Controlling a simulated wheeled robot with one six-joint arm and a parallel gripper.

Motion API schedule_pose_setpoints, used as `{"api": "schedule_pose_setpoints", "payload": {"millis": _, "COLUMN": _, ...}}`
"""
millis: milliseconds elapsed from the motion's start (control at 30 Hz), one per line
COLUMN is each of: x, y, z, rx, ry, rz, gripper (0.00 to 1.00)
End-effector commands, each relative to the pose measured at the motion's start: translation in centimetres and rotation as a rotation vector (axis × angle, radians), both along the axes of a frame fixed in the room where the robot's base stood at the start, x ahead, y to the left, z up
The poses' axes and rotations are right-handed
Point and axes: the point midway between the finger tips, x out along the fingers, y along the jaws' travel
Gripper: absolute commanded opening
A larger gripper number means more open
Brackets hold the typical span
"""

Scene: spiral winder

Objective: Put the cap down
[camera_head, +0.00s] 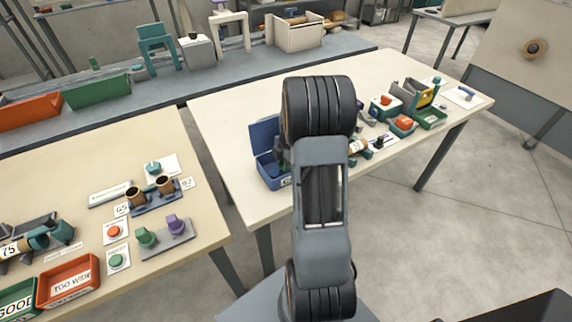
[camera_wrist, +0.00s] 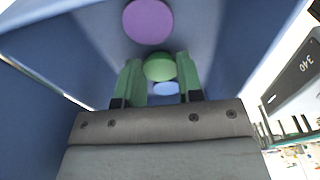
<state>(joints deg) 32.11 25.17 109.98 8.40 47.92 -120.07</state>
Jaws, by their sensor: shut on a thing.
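The blue box (camera_head: 272,181) stands with its lid raised on the middle table, left of my arm. In the wrist view, its blue walls (camera_wrist: 55,45) surround my gripper (camera_wrist: 161,65). The green fingers are closed on a round green cap (camera_wrist: 160,66), which sits between their tips. A purple round cap (camera_wrist: 148,21) lies beyond the fingertips inside the box. A blue round piece (camera_wrist: 166,89) shows between the fingers, nearer the palm in the picture. I cannot tell whether the green cap touches the box floor. In the head view my arm mostly hides the gripper.
Several small devices, including a green tray (camera_head: 431,118), stand on the right of the middle table. The left table holds green and purple knobs (camera_head: 176,223), brown cups (camera_head: 165,184) and a red bin (camera_head: 68,283). The middle table's back left is clear.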

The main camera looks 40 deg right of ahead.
Motion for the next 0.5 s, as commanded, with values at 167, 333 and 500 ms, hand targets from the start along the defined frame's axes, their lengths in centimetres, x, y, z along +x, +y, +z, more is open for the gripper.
{"api": "schedule_pose_setpoints", "payload": {"millis": 167, "x": -0.03, "y": 0.0, "z": -0.29, "rx": 0.0, "ry": 0.0, "rz": 0.0, "gripper": 0.13}}
{"api": "schedule_pose_setpoints", "payload": {"millis": 333, "x": -0.03, "y": 0.0, "z": -0.35, "rx": 0.0, "ry": 0.0, "rz": 0.0, "gripper": 0.13}}
{"api": "schedule_pose_setpoints", "payload": {"millis": 500, "x": -0.03, "y": -0.01, "z": -0.6, "rx": 0.0, "ry": 0.0, "rz": 0.0, "gripper": 0.38}}
